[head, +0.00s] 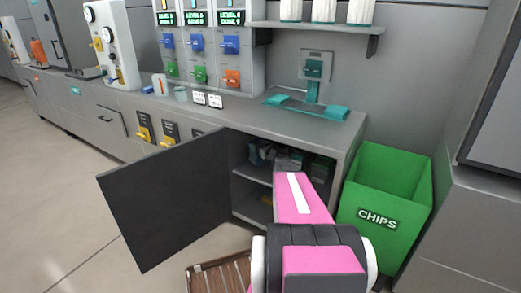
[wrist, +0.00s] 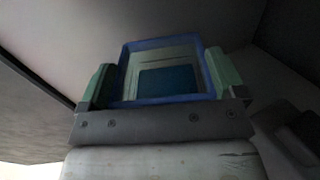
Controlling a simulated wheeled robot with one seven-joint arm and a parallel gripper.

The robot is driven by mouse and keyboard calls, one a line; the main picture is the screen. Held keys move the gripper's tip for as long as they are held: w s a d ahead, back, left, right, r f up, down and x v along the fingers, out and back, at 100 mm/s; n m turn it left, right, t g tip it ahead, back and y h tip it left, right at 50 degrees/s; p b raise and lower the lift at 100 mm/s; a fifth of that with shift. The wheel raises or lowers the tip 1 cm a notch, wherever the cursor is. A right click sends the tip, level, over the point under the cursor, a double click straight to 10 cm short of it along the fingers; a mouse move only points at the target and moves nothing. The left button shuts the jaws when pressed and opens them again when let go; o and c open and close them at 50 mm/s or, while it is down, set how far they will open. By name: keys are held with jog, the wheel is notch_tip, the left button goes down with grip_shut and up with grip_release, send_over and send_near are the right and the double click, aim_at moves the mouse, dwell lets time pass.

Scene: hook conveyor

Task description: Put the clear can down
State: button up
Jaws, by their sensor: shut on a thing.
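The clear can (wrist: 160,45) is a see-through, box-like container with a blue rim and a blue patch inside. My gripper (wrist: 161,80) is shut on it, with one green fingertip on each side. In the head view my pink arm reaches into the open cabinet (head: 340,155) under the counter, and my gripper (head: 289,163) is at the upper compartment, above the inner shelf (head: 252,173). The can is not clearly seen there, as my arm and the dark interior hide it. I cannot tell whether the can touches the shelf.
The dark cabinet door (head: 165,200) stands wide open to the left. Dark items (head: 262,152) sit inside, too dim to make out. A green CHIPS bin (head: 385,215) stands right of the cabinet. A slatted wooden crate (head: 215,277) is on the floor in front.

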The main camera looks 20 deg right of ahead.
jog(key=shift+f, duration=0.95)
jog(key=o, duration=1.7)
